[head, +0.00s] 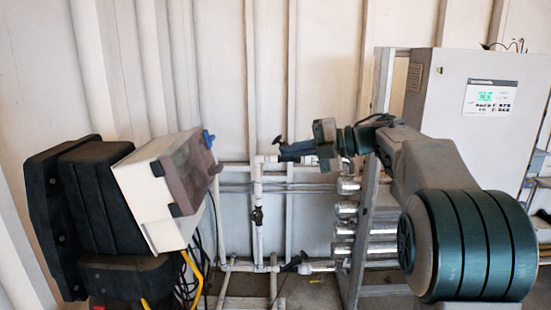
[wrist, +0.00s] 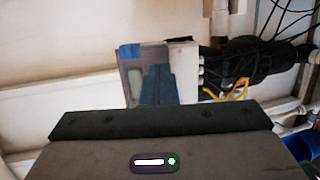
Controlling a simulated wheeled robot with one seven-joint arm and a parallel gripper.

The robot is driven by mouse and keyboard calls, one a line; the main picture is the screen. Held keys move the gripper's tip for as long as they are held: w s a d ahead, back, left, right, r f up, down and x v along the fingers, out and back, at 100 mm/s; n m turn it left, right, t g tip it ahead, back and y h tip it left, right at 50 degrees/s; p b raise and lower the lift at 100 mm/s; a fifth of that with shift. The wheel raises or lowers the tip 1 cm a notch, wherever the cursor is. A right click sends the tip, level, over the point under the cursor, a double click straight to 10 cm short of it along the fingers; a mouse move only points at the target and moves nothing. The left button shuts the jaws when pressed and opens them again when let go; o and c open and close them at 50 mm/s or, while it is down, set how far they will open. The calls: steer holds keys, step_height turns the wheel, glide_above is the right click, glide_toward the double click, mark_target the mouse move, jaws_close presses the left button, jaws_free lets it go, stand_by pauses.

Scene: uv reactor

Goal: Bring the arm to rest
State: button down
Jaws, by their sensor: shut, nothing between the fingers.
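My gripper (head: 282,151) points left near the middle of the head view, at the end of my arm reaching in from the right. Its fingers are together with nothing between them. In the wrist view its closed fingers (wrist: 156,72) stand above the dark hand body. They overlap the white control box in that picture, but the head view shows a clear gap between box and gripper. Behind the gripper in the head view are white pipes; I cannot tell how near it is to them.
The white box (head: 145,192) with a brownish cover and blue latch is at the left, beside a black housing (head: 85,215). White pipes (head: 252,95) run along the wall. Steel cylinders (head: 345,210) on a frame and a light cabinet (head: 450,105) stand at the right.

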steer(key=w+d+r+m+t+h, duration=0.3)
steer(key=d+r+m+t, duration=0.45)
steer(key=m+t, duration=0.5)
steer(key=s+d+f+m+t+h, duration=0.2)
steer(key=s+d+f+m+h, duration=0.3)
steer(key=d+m+h, duration=0.6)
steer(key=s+d+f+m+g+h, duration=0.25)
steer(key=s+f+m+g, duration=0.5)
steer(key=s+f, duration=0.7)
steer(key=s+a+f+m+g, duration=0.2)
steer(key=s+f+g, duration=0.1)
steer(key=s+f, duration=0.3)
steer(key=s+a+f+m+g+y, duration=0.1)
steer(key=s+a+f+m+g, duration=0.1)
steer(key=s+f, duration=0.4)
steer(key=shift+s+f+g, duration=0.25)
steer(key=shift+s+g, duration=0.15)
steer(key=shift+s, duration=0.8)
steer(key=shift+a, duration=0.15)
